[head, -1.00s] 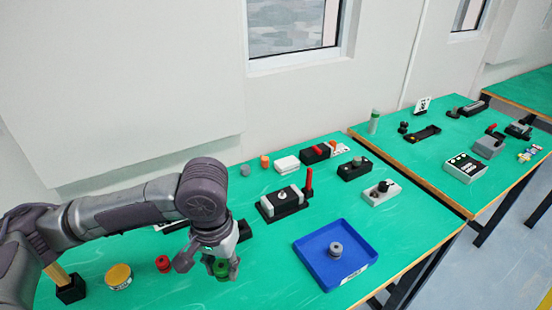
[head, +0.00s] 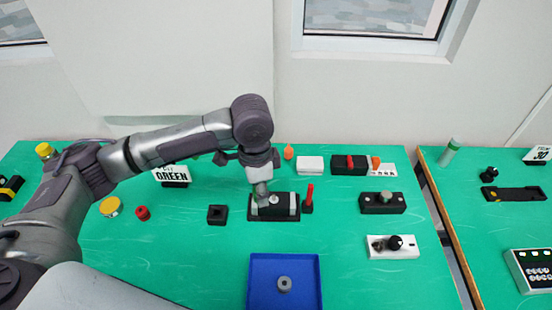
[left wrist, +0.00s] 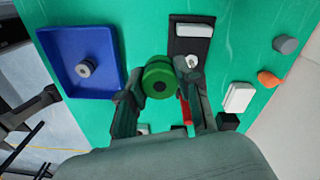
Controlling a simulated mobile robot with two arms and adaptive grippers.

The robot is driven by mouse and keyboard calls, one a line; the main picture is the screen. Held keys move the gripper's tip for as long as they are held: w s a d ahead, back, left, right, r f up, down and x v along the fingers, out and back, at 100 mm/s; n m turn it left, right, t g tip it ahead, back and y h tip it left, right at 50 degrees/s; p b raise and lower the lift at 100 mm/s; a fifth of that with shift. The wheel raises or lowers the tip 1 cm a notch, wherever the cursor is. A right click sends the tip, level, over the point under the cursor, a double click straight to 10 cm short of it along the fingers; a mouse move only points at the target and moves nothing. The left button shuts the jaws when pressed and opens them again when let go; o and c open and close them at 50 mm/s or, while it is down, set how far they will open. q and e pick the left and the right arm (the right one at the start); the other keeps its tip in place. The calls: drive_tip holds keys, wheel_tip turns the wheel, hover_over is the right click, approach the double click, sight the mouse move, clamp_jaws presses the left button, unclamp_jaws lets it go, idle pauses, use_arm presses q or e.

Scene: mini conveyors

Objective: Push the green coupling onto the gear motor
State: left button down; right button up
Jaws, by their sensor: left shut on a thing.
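My left gripper (head: 262,190) is shut on the green coupling (left wrist: 158,78), a round green piece with a dark centre hole. It shows between the fingers (left wrist: 157,95) in the left wrist view; in the head view it is mostly hidden. The gripper is over the left part of what looks like the gear motor (head: 290,205), a grey body with a pale shaft on a black base. In the wrist view the shaft (left wrist: 192,62) shows right of the coupling, apart from it in the picture; the height gap is unclear. My right gripper is not in view.
An upright red lever (head: 309,197) stands just right of the motor. A blue tray (head: 313,295) with a grey coupling (head: 284,285) lies in front. A black block (head: 217,214), red coupling (head: 143,212) and GREEN sign (head: 172,175) are left. Other devices stand right.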

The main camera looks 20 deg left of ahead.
use_arm(q)
drive_tip(key=w+d+m+p, duration=0.1)
drive_tip(key=w+m+p, duration=0.4)
drive_tip(key=m, duration=0.7)
drive_tip(key=shift+w+d+m, duration=0.2)
drive_tip(key=shift+w+m, duration=0.1)
drive_tip(key=shift+w, duration=0.25)
drive_tip(key=shift+p, duration=0.35)
drive_tip(key=shift+f, duration=0.75)
wheel_tip(320, 180, down, 3)
drive_tip(key=shift+r+b, duration=0.2)
drive_tip(key=shift+b, duration=0.5)
drive_tip(key=shift+f+b, duration=0.35)
drive_tip(key=shift+f, duration=0.45)
